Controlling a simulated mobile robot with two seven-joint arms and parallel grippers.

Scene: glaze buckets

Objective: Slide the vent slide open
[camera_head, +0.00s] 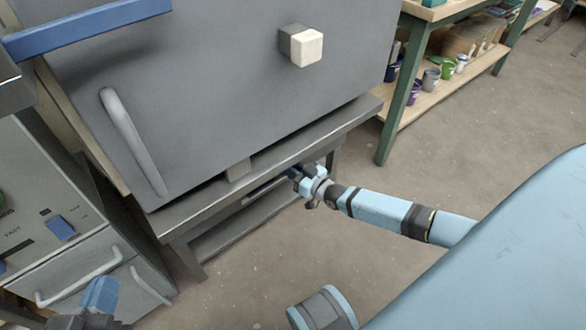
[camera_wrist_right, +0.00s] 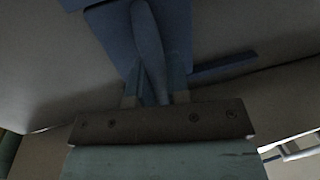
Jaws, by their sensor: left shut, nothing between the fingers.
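The grey kiln (camera_head: 230,90) stands on a dark metal stand. Under its front edge a dark blue strip (camera_head: 268,186), which looks like the vent slide, shows partly in shadow. My right gripper (camera_head: 303,177) reaches in from the right to this strip. In the right wrist view a blue upright grip (camera_wrist_right: 148,45) on a blue plate stands between the right fingers (camera_wrist_right: 153,92); whether they press on it is unclear in the dark. My left gripper (camera_head: 100,295) is low at the left, away from the kiln, shut and empty.
The kiln has a curved grey handle (camera_head: 132,140) and a pale square knob (camera_head: 306,48). A grey cabinet (camera_head: 70,235) with handles and a blue switch stands at the left. A green-framed shelf (camera_head: 440,80) with several buckets is at the back right. Floor is free in front.

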